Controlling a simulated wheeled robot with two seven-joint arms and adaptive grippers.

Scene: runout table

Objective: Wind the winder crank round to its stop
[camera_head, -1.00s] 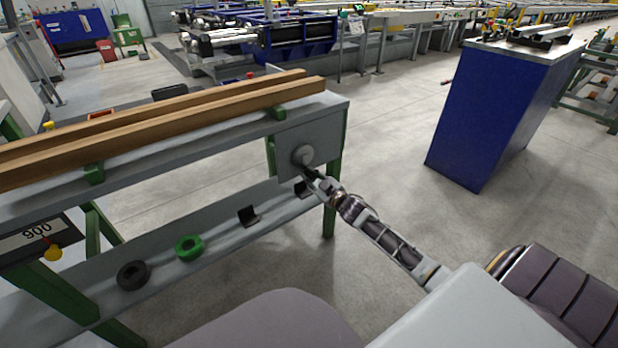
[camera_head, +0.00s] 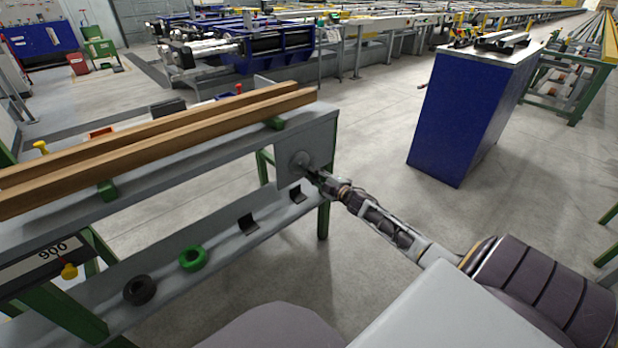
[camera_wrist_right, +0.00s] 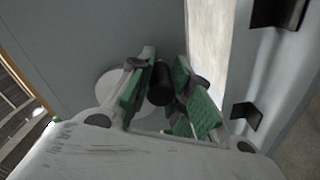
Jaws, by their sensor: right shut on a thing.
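The winder crank shows as a round grey hub (camera_head: 299,160) on the grey end plate of the runout table. My right gripper (camera_head: 313,173) is at the hub's lower right in the head view. In the right wrist view, the green-padded fingers of my right gripper (camera_wrist_right: 168,88) are shut on the dark crank handle (camera_wrist_right: 160,84). The pale hub disc (camera_wrist_right: 122,92) lies behind the left finger there. The crank's arm is mostly hidden by the fingers. My left gripper is not in view.
Two long wooden bars (camera_head: 200,124) lie on the table top. A green ring (camera_head: 193,258), a black ring (camera_head: 140,290) and dark brackets (camera_head: 248,224) are on the lower shelf. A blue cabinet (camera_head: 470,115) stands to the right, with clear floor between.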

